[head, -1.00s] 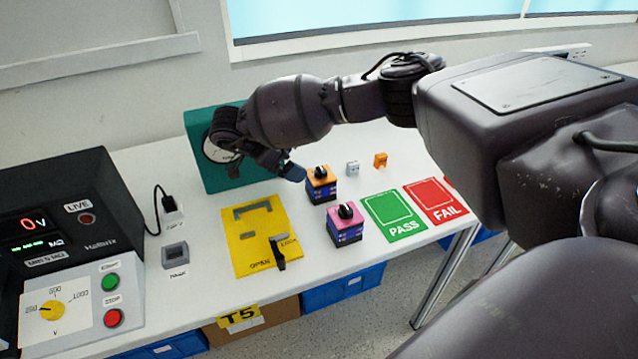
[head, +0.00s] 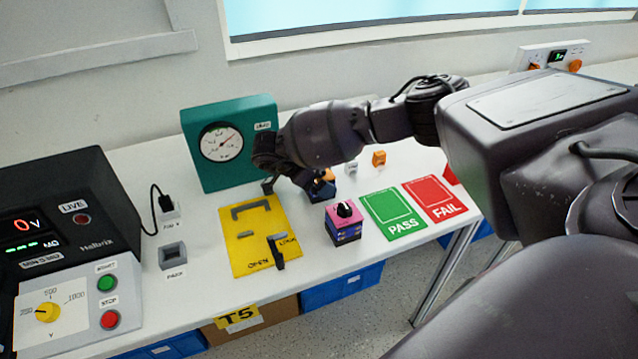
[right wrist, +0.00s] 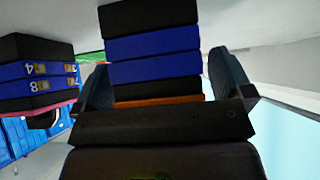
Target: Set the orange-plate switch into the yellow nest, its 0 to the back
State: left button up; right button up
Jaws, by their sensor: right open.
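The orange-plate switch (head: 321,192) stands on the table behind the pink-plate switch, partly hidden by my right gripper. Its dark and blue stacked body (right wrist: 155,48) fills the middle of the right wrist view, with the orange plate edge nearest my palm. My right gripper (right wrist: 165,82) is open, one finger on each side of the body; I cannot tell whether they touch it. In the head view the gripper (head: 300,186) is over the switch. The yellow nest (head: 240,254) lies empty to the left, with a black lever at its front right. My left gripper is not in view.
The pink-plate switch (head: 343,224) stands just in front. Green PASS (head: 388,224) and red FAIL (head: 434,203) mats lie right. A teal gauge box (head: 202,176) stands behind the nest. A black meter (head: 88,200) is at left. Small grey and orange pieces stand behind.

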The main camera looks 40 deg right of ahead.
jog(key=c, duration=1.1)
